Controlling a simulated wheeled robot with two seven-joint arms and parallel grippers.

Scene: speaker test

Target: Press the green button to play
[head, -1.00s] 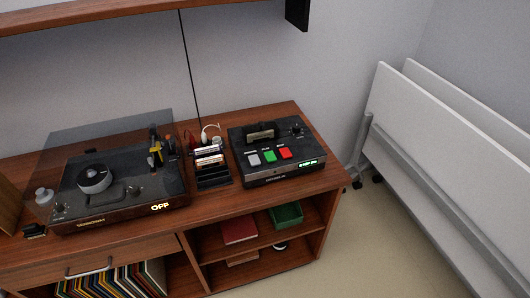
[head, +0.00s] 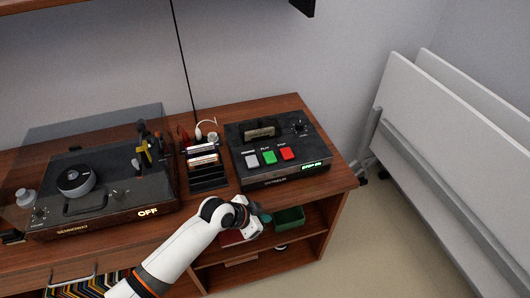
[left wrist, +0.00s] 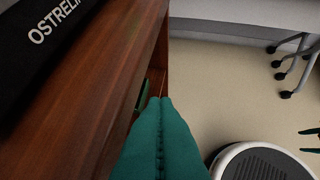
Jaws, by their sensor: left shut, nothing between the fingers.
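The green button (head: 269,157) is on the top of the dark speaker unit (head: 315,141), between a grey-white button (head: 251,161) and a red button (head: 287,153). My left gripper (head: 266,215) is in front of the cabinet's front edge, below the unit and apart from the button. Its teal fingers (left wrist: 160,102) are shut with nothing between them. In the left wrist view they are beside the wooden edge, and the button is out of view there. Teal fingertips of my right gripper (left wrist: 306,141) show apart at the right edge of that view.
A turntable (head: 120,215) with a clear lid stands left on the wooden cabinet (head: 342,176). A dark rack (head: 208,181) of cassettes is beside the unit. A green bin (head: 290,217) sits on the shelf below. White folded tables (head: 440,130) lean at the right. The floor between is clear.

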